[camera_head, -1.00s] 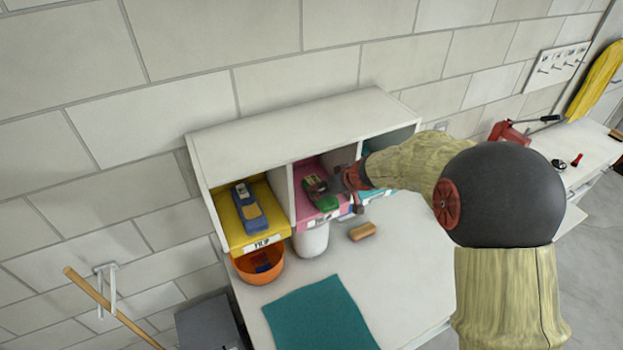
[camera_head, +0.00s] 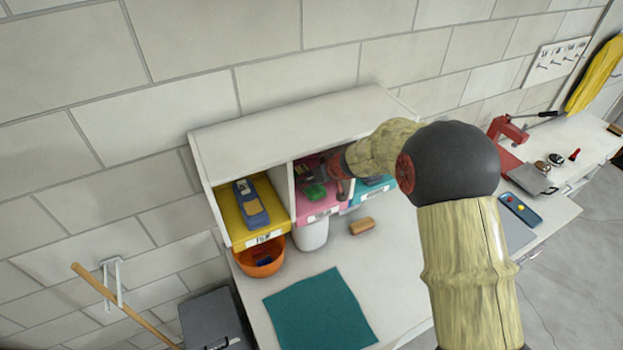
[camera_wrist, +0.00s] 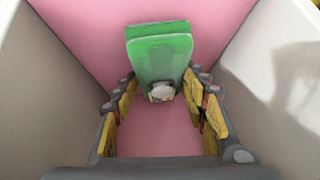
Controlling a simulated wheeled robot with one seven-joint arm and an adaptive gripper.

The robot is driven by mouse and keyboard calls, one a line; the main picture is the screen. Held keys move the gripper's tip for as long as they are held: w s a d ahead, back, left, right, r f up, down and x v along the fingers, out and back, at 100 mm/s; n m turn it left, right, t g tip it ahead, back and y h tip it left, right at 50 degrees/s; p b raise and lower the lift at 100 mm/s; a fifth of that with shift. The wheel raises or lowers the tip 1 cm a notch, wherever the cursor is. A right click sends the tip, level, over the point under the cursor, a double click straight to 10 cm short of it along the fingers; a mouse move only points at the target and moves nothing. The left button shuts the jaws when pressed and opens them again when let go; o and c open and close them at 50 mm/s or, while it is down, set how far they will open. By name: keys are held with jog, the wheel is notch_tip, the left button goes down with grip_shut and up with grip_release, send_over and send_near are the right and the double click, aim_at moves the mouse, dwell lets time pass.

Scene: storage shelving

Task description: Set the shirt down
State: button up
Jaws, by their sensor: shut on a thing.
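My gripper (camera_head: 322,176) reaches into the pink compartment (camera_head: 319,212) of the white shelf unit. In the wrist view, its yellow-padded fingers (camera_wrist: 161,92) are on both sides of a green block-like thing (camera_wrist: 160,58) with a pale round end, and are shut on it. The green thing (camera_head: 315,192) also shows in the head view, partly hidden by my gripper. It is over or on the pink bottom; contact is hard to tell. Nothing in view clearly looks like a shirt. A flat teal cloth (camera_head: 320,309) lies on the table.
White dividers enclose the pink compartment closely. A yellow compartment (camera_head: 232,216) with a blue tool (camera_head: 250,205) is at left, a teal one (camera_head: 369,191) at right. An orange bucket (camera_head: 262,262), a white cup (camera_head: 311,236) and a wooden block (camera_head: 361,226) stand in front.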

jog(key=o, duration=1.2)
jog(key=shift+o, duration=0.2)
jog(key=shift+s+d+r, duration=0.1)
jog(key=shift+r, duration=0.1)
jog(key=b+v, duration=0.2)
jog(key=v, duration=0.9)
jog(key=shift+s+r, duration=0.2)
jog(key=shift+r, duration=0.15)
